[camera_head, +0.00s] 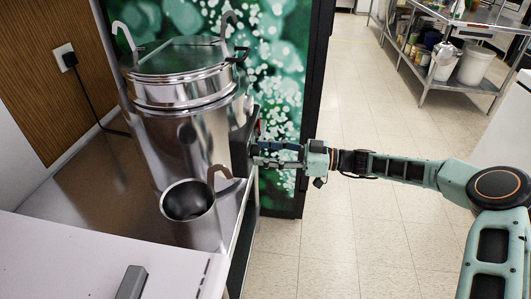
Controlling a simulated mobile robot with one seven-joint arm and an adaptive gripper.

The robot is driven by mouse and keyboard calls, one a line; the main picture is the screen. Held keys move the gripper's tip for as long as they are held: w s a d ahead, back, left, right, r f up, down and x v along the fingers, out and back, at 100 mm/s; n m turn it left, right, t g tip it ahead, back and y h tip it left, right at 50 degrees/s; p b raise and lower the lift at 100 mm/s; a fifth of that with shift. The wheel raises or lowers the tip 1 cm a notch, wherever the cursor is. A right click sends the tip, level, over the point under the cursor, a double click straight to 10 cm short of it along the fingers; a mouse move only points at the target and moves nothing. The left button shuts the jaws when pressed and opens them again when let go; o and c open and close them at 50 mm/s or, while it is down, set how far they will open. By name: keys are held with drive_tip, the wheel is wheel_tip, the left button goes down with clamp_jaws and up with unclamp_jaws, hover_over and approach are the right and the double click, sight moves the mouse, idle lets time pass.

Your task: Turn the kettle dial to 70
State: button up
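The kettle (180,100) is a large shiny steel vessel with a lid and upright curved handles, standing at the left on a brown counter. A dark control box (240,145) sits on its right side. My gripper (262,153) reaches in from the right, its fingers pointing left at the box's outer face. The fingertips are at or very close to the box; contact cannot be told. The dial and its numbers cannot be made out, as that face is turned away and the fingers are in front. Whether the fingers hold anything is too small to tell.
A steel jug (190,225) with a curved handle stands in front of the kettle. A white surface (90,265) fills the lower left. A green patterned cabinet (280,100) stands behind my gripper. A steel shelf rack (440,70) is far right. The tiled floor (350,235) is clear.

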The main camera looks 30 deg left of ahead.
drive_tip(key=c, duration=1)
drive_tip(key=shift+m, duration=0.3)
drive_tip(key=shift+m+p, duration=3.2)
drive_tip(key=shift+m, duration=14.4)
